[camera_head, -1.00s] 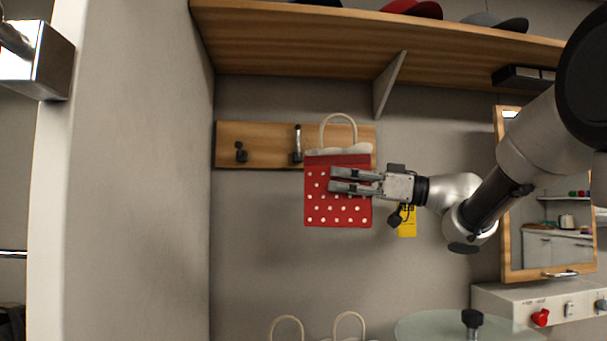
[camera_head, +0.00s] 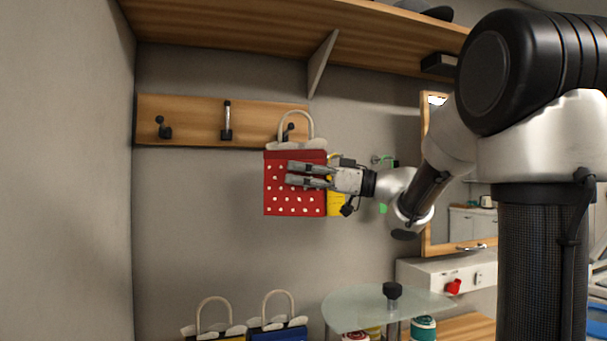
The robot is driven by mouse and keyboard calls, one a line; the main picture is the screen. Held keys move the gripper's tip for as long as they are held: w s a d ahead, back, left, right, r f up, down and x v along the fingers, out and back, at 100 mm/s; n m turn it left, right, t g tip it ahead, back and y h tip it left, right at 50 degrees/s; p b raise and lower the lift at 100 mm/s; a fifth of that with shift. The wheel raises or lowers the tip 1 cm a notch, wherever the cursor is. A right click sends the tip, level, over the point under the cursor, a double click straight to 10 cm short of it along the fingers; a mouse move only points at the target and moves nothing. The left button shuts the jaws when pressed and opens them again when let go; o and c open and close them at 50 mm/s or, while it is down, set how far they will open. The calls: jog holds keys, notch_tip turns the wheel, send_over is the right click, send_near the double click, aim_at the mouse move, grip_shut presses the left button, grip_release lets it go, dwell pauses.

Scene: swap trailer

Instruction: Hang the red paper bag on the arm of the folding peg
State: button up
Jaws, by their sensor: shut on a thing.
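The red paper bag (camera_head: 280,205) with white dots hangs upright in the air, its pale loop handle (camera_head: 296,118) standing up. My gripper (camera_head: 288,174) comes from the right and is shut on the bag's upper body. The wooden peg board (camera_head: 195,108) is on the wall behind. Its middle peg, apparently the folding peg (camera_head: 227,121), has a silver arm standing up along the board above a black base. In the picture, the bag is right of and below this peg, apart from it. The handle overlaps a dark right-hand peg (camera_head: 290,131); I cannot tell the depth between them.
A dark knob peg (camera_head: 163,128) is at the board's left. A wooden shelf (camera_head: 230,22) with a bracket (camera_head: 321,63) is above. A yellow thing (camera_head: 335,203) shows behind the bag. A yellow bag (camera_head: 213,336), a blue bag (camera_head: 277,332) and a glass table (camera_head: 360,308) are below.

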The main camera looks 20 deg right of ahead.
jog(key=w+f, duration=0.2)
jog(key=w, duration=0.6)
jog(key=shift+w+f, duration=0.3)
jog(key=shift+w, duration=0.1)
dwell(0.5)
dwell(0.5)
jog(key=o, duration=1.2)
jog(key=shift+c, duration=0.2)
